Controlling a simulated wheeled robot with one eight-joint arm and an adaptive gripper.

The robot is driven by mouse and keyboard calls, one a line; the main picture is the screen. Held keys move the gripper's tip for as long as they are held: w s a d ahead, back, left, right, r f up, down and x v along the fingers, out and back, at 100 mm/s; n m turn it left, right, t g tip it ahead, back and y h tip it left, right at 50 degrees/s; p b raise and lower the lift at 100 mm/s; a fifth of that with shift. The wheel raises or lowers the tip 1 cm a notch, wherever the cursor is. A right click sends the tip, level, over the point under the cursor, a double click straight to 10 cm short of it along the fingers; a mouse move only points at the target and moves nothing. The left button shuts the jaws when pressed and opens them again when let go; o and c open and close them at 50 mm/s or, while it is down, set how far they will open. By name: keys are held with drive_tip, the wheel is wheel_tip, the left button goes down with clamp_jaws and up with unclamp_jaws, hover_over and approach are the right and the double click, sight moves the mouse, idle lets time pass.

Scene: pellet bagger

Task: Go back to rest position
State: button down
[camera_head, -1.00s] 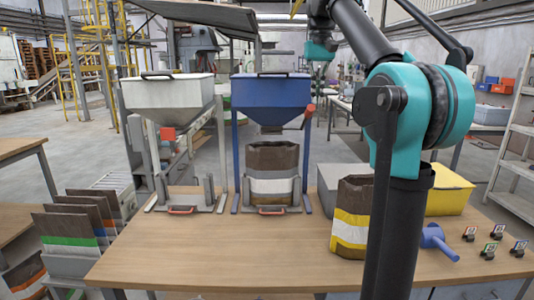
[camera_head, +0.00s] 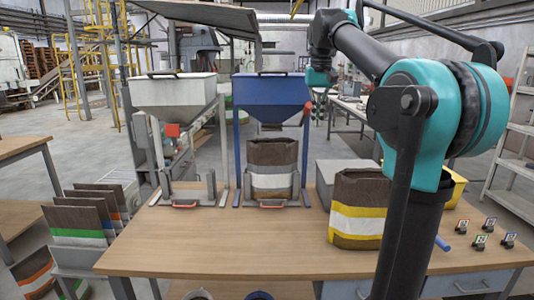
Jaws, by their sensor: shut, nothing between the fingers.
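My own arm rises at the right and reaches over the table towards the back. Its wrist end hangs near the top middle, just right of the blue hopper (camera_head: 270,95). A brown bag with a white band (camera_head: 272,182) stands upright under the blue hopper. A brown bag with white and yellow bands (camera_head: 357,220) stands on the wooden table (camera_head: 230,240), left of my arm.
A white hopper (camera_head: 172,95) stands left of the blue one, with nothing on its stand. A grey box (camera_head: 340,175) and a yellow box (camera_head: 456,190) are behind the bag. Small tagged items (camera_head: 480,242) lie at the right. Folded bags (camera_head: 78,222) stand left. The table's front middle is clear.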

drive_tip(key=s+d+f+t, duration=0.1)
drive_tip(key=s+f, duration=0.2)
drive_tip(key=f, duration=0.8)
drive_tip(key=s+d+f+t, duration=0.1)
drive_tip(key=s+f, duration=0.1)
drive_tip(key=f, duration=0.9)
drive_tip(key=s+d+f+t, duration=0.1)
drive_tip(key=s+f, duration=1.7)
drive_tip(key=f, duration=0.3)
drive_tip(key=shift+s+d+f+t, duration=0.15)
drive_tip(key=shift+d+f+t, duration=0.15)
drive_tip(key=shift+f, duration=0.1)
drive_tip(key=c, duration=2.3)
unclamp_jaws()
